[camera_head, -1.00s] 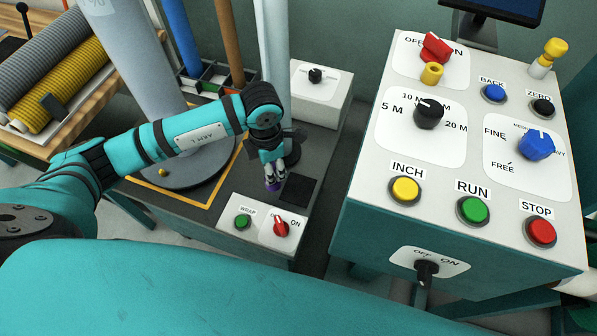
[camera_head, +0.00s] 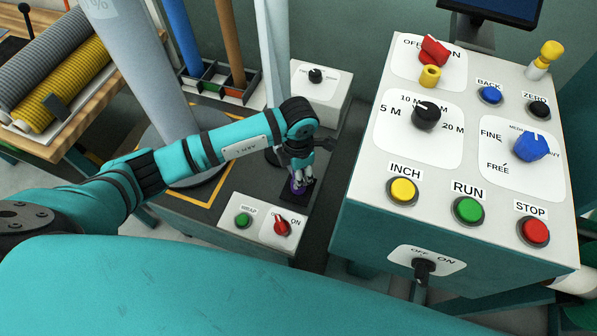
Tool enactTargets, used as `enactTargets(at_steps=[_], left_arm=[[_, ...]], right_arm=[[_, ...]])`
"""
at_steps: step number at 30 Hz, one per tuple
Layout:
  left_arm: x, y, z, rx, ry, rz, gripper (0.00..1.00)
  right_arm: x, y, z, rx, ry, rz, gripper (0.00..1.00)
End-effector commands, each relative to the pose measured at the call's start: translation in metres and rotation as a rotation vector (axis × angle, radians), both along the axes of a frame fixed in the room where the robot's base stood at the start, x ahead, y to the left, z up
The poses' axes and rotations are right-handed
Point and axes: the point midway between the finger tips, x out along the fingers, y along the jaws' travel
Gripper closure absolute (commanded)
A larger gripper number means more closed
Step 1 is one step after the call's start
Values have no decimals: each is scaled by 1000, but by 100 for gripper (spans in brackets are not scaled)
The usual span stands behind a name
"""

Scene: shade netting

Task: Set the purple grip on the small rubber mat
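The small rubber mat (camera_head: 294,197) is a black square on the dark machine top, behind the small white button box. My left gripper (camera_head: 299,184) points down over the mat. The purple grip (camera_head: 298,188) shows between its fingertips, so the fingers appear shut on it. It is at or just above the mat; I cannot tell whether it touches. The gripper and the grip hide part of the mat. My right gripper is not in view.
The white button box (camera_head: 256,222) with a green button and a red switch stands just in front of the mat. The large control panel (camera_head: 450,150) rises to the right. A white box (camera_head: 318,92) with a black knob stands behind. A grey roll (camera_head: 135,65) stands at left.

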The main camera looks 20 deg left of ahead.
Motion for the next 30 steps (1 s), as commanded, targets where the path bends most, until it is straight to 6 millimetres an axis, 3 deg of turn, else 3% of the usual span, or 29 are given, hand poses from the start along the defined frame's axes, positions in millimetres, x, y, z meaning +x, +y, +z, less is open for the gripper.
enactTargets(at_steps=[2,3,8,15,20,30], left_arm=[[0,0,-4,1,-1,0,100],[0,0,-3,0,0,0,69],[0,0,-2,0,0,0,50],[0,0,-2,0,0,0,50],[1,0,9,0,-3,0,50],[2,1,79,-1,-6,-1,50]], right_arm=[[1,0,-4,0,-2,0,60],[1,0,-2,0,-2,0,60],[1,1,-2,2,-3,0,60],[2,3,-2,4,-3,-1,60],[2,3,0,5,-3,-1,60],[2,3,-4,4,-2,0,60]])
